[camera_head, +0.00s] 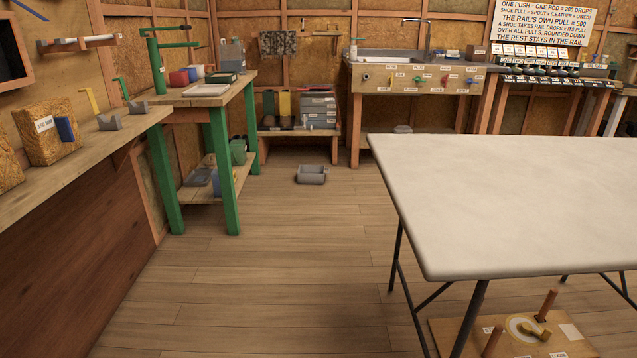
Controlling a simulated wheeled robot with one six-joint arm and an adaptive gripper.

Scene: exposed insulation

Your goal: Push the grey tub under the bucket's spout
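A small grey tub (311,175) stands upright on the wooden floor in the middle distance, in front of a low shelf unit and to the left of the sink bench. It looks empty, but its inside is small in this view. I cannot make out a bucket with a spout. A small pale object (403,129) sits beneath the sink bench, too small to tell what it is. My gripper is not in view.
A green-legged workbench (219,170) stands left of the tub. A large pale-topped table (520,200) fills the right. The sink bench (412,90) has coloured knobs on its front. The plank floor (270,265) between is clear up to the tub.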

